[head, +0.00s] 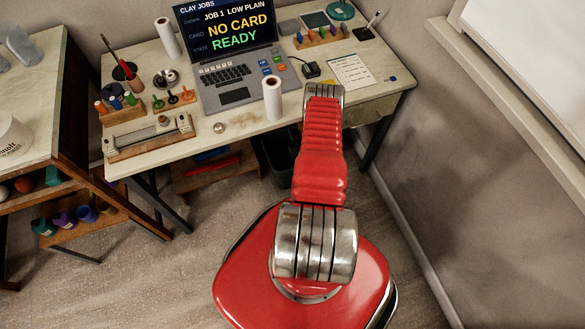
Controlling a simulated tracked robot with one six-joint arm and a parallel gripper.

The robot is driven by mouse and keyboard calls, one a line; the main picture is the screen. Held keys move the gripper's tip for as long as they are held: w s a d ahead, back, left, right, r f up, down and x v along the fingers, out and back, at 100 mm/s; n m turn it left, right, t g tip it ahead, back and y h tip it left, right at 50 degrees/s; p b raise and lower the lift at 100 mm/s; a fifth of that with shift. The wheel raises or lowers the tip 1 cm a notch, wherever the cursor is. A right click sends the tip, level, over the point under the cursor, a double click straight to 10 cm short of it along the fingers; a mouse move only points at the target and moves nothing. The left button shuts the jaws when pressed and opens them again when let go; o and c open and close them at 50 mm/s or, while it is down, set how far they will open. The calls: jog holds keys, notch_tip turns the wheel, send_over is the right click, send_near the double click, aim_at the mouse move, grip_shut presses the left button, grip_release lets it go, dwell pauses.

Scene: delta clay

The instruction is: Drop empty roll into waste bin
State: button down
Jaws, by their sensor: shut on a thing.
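A white roll (272,98) stands upright near the front edge of the desk, just left of my arm. A second white roll (167,37) stands upright at the desk's back left, beside the laptop. I cannot tell whether either is empty. A dark, open-topped container (277,152), which looks like the waste bin, stands under the desk, partly hidden behind my red arm. My arm reaches forward to the desk's front edge. My gripper is hidden beyond the arm, and so is anything it holds.
The desk (245,122) carries a laptop (235,60), a metal roller device (150,138), small coloured tools, a black box (310,69) and a paper sheet (350,70). A shelf unit (60,160) stands at left, a wall at right. Floor is clear between.

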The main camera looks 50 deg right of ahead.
jog(key=shift+f, duration=0.25)
jog(key=c, duration=1.4)
grip_release()
jog(key=v, duration=1.3)
jog(key=shift+s+a+r, duration=0.1)
jog(key=shift+s+a, duration=0.15)
jog(key=shift+a, duration=0.1)
